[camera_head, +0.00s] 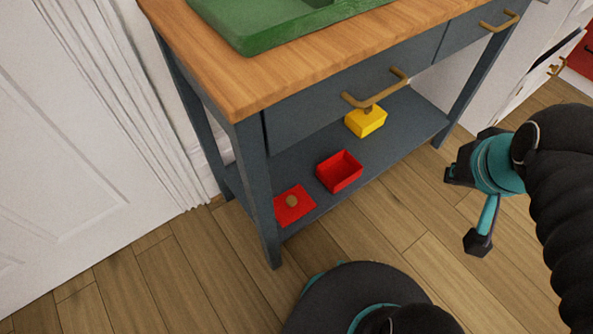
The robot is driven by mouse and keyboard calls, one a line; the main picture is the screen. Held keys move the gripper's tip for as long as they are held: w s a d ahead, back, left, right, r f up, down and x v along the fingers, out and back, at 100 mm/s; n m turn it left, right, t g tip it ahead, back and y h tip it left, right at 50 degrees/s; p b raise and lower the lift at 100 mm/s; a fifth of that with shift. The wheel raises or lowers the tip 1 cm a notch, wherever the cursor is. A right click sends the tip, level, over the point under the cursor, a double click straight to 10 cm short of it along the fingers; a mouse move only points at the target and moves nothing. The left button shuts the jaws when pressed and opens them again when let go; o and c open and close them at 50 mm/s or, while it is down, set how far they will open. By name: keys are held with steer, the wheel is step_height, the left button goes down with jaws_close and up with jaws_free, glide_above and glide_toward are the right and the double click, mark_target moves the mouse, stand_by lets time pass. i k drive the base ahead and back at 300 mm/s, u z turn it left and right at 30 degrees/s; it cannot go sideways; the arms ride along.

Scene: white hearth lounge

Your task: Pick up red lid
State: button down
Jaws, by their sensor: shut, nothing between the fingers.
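The red lid (283,214) is a flat red square with a small round tan knob on top. It lies on the left end of the grey-blue lower shelf (310,150) of the table, just behind the front left leg. An open red box (339,184) stands on the shelf to the right of the lid, apart from it. My gripper (478,243) hangs at the right of the view, well away from the lid and in front of the table. It is shut and empty.
The table has a wooden top (235,75) with a green tray (270,28) on it. Its front left leg (264,205) stands beside the lid. A yellow box (366,123) is farther right on the shelf, under the drawer handle (375,92). The wooden floor (190,270) in front is clear.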

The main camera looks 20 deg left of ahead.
mark_target(295, 203)
steer(key=u, duration=1.2)
